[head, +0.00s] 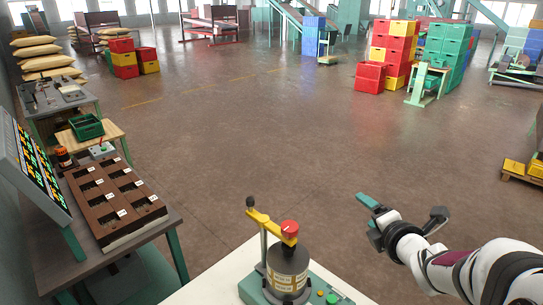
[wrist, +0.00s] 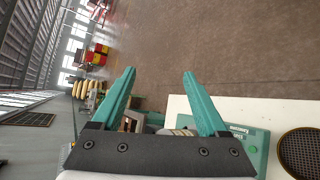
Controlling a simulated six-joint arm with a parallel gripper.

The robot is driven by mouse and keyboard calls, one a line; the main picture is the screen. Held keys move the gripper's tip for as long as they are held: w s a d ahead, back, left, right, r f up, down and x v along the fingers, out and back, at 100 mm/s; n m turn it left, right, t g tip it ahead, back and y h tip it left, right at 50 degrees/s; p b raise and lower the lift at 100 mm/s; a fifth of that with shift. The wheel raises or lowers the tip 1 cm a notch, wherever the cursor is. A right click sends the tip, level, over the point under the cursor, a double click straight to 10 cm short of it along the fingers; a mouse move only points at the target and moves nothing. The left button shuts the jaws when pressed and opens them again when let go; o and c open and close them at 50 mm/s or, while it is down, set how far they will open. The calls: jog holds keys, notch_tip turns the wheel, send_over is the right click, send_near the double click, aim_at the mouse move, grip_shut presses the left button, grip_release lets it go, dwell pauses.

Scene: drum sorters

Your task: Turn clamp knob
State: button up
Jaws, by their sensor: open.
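A red knob (head: 290,228) sits on top of a yellow clamp arm (head: 266,224) above a dark grey cylinder (head: 288,262) with a pale label. The arm's left end carries a black ball (head: 250,201). The cylinder stands upright on a teal base (head: 255,292) with a green and an orange button. My gripper (head: 371,216) is open and empty, to the right of the knob and clearly apart from it. In the wrist view its two teal fingers (wrist: 157,82) are spread; part of the teal base (wrist: 248,137) shows beyond the right finger. The red knob cannot be made out there.
The device stands on a pale table (head: 215,285). To the left are a brown slotted tray (head: 113,196) and a tilted lit panel (head: 32,160). A round dark mesh disc (wrist: 300,152) lies at the wrist view's right edge. Open floor lies beyond; stacked crates (head: 393,45) stand far back.

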jog(key=a+n+y, duration=0.2)
jog(key=n+y, duration=0.2)
jog(key=n, duration=0.4)
jog(key=n+g+y, duration=0.3)
jog(key=n+y, duration=0.7)
jog(key=n, duration=0.5)
send_near(277, 232)
jog(key=s+d+r, duration=0.3)
jog(key=d, duration=0.2)
jog(key=shift+n+g, duration=0.3)
jog(key=x, duration=1.6)
jog(key=shift+r, duration=0.15)
jog(key=shift+c, duration=0.3)
